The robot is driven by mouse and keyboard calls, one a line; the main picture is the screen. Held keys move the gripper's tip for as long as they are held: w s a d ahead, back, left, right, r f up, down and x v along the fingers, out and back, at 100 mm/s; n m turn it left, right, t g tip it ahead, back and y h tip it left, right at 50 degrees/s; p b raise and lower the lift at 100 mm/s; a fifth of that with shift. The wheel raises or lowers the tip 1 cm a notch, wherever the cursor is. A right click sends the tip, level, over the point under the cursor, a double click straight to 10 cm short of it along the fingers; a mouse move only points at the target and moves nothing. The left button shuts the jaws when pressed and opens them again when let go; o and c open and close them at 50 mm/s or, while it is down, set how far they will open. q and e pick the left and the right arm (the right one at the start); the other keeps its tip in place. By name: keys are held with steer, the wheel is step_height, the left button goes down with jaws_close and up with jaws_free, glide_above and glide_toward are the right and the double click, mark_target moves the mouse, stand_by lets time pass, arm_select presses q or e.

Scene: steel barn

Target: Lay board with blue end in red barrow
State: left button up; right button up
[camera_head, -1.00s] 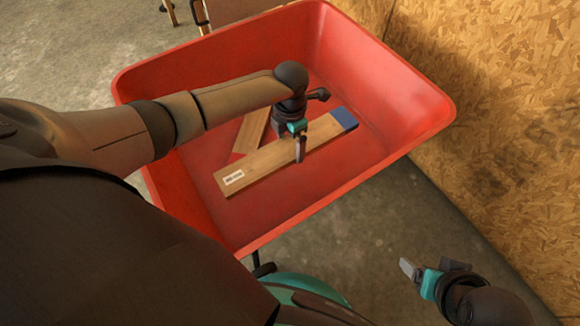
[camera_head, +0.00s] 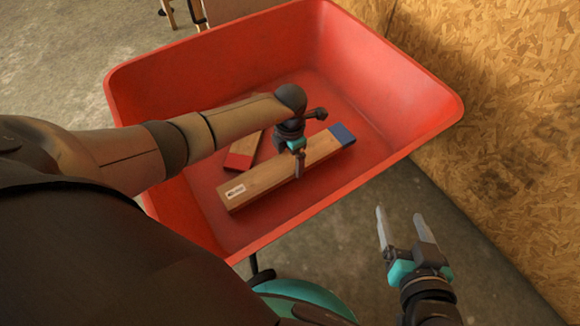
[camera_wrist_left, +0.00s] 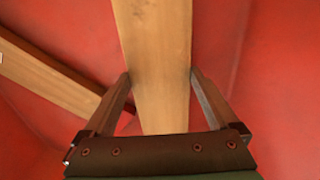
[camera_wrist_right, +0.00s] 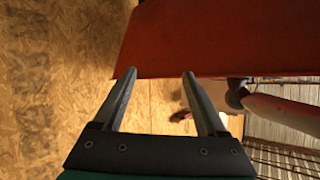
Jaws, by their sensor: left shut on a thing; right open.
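The board with the blue end (camera_head: 262,184) is inside the red barrow (camera_head: 400,50), its blue end toward the upper right and a white label at its near left end. My left gripper (camera_head: 299,172) is shut on this board near its middle. In the left wrist view the fingers (camera_wrist_left: 160,80) lie on either side of the board (camera_wrist_left: 158,40). I cannot tell if the board touches the barrow floor. My right gripper (camera_head: 404,228) is open and empty, outside the barrow to its lower right; its fingers (camera_wrist_right: 157,80) also show in the right wrist view.
A second board with a red end (camera_head: 240,160) lies in the barrow behind the held board, partly hidden by my left arm. A chipboard wall (camera_head: 510,130) stands close on the right. Bare concrete floor (camera_head: 50,60) shows at the upper left.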

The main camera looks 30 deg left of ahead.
mark_target(290, 162)
arm_select(q)
steer(key=shift+f+b, duration=0.4)
steer(key=shift+f, duration=0.25)
steer(key=shift+f+b, duration=0.4)
steer(key=shift+f, duration=0.2)
steer(key=shift+f+b, duration=0.4)
steer(key=shift+f, duration=0.3)
arm_select(e)
steer(key=shift+s+a+r+m+t+y, duration=0.25)
steer(key=shift+a+r+t+y, duration=0.35)
steer(key=shift+t, duration=0.5)
steer(key=shift+s+a+r+m+t+y, duration=0.15)
steer(key=shift+s+a+r+t+y, duration=0.2)
steer(key=shift+a+r+t, duration=0.6)
arm_select(q)
steer(key=shift+f, duration=0.1)
arm_select(e)
steer(key=shift+w+d+f, duration=0.1)
steer(key=shift+f, duration=0.15)
arm_select(q)
steer(key=o, duration=1.4)
